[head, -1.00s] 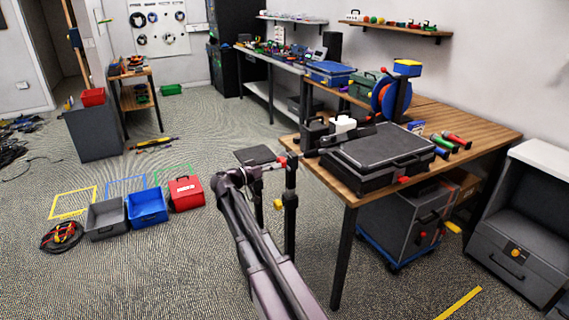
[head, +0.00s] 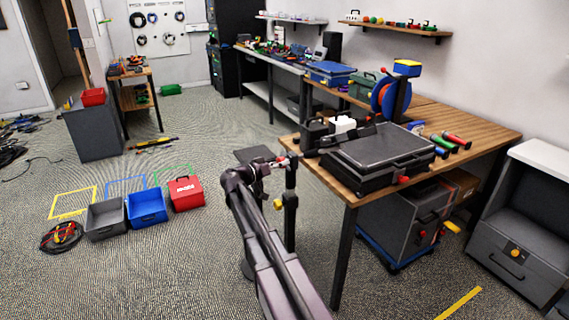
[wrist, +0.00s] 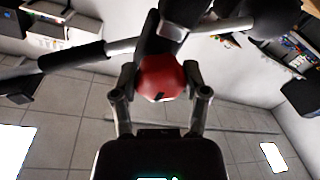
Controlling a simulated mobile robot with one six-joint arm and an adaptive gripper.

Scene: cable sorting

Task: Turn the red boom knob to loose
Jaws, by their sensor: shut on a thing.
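The red boom knob (wrist: 162,77) is a rounded red knob on the dark clamp of the boom stand, in the middle of the wrist view. My gripper (wrist: 160,84) has one finger on each side of it and is shut on it. The knob's far side and its shaft are hidden. In the head view my gripper (head: 279,164) is at the top of the dark upright stand (head: 291,185), left of the wooden bench, and largely hides the knob. I cannot tell how far the knob is turned.
A yellow knob (head: 278,204) is lower on the stand. The wooden bench (head: 345,190) with a black case (head: 375,155) is close on the right. A grey bin (head: 106,220), a blue bin (head: 147,207) and a red box (head: 186,193) stand on the floor at left, with open carpet between.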

